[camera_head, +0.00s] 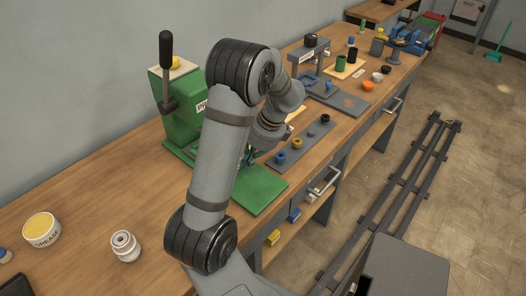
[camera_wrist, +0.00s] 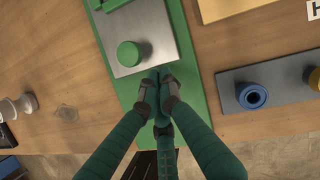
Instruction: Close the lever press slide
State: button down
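The green lever press (camera_head: 185,105) stands on the bench at left centre in the head view, with a dark lever and black handle (camera_head: 166,50) pointing up. My arm hides much of it. In the wrist view a grey metal slide plate (camera_wrist: 153,25) with a round green knob (camera_wrist: 129,54) extends over the green base (camera_wrist: 205,95). My gripper (camera_wrist: 160,84) has its fingertips drawn together with nothing visible between them. They are just beyond the plate's near edge, below and right of the knob in the picture. Contact with the plate cannot be told.
A dark grey strip (camera_head: 309,143) with blue and yellow rings lies right of the press. A grease tin (camera_head: 41,230) and a pale stepped part (camera_head: 125,247) stand at front left. A drawer handle (camera_head: 325,181) sticks out below the bench edge. Rails (camera_head: 405,180) run along the floor.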

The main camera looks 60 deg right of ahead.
jog(key=shift+s+d+r, duration=0.1)
jog(key=shift+s, duration=0.5)
jog(key=shift+s+d+r, duration=0.1)
jog(key=shift+s, duration=0.5)
jog(key=v, duration=0.9)
jog(key=shift+r+p, duration=0.2)
jog(key=shift+p, duration=0.15)
jog(key=x, duration=0.9)
jog(key=shift+a+b, duration=0.1)
jog(key=shift+b, duration=0.25)
jog(key=w, duration=0.1)
jog(key=w+f, duration=0.1)
jog(key=w, duration=0.1)
jog(key=shift+a, duration=0.15)
jog(key=shift+w+a, duration=0.1)
jog(key=shift+w, duration=0.6)
jog(key=shift+r, duration=0.1)
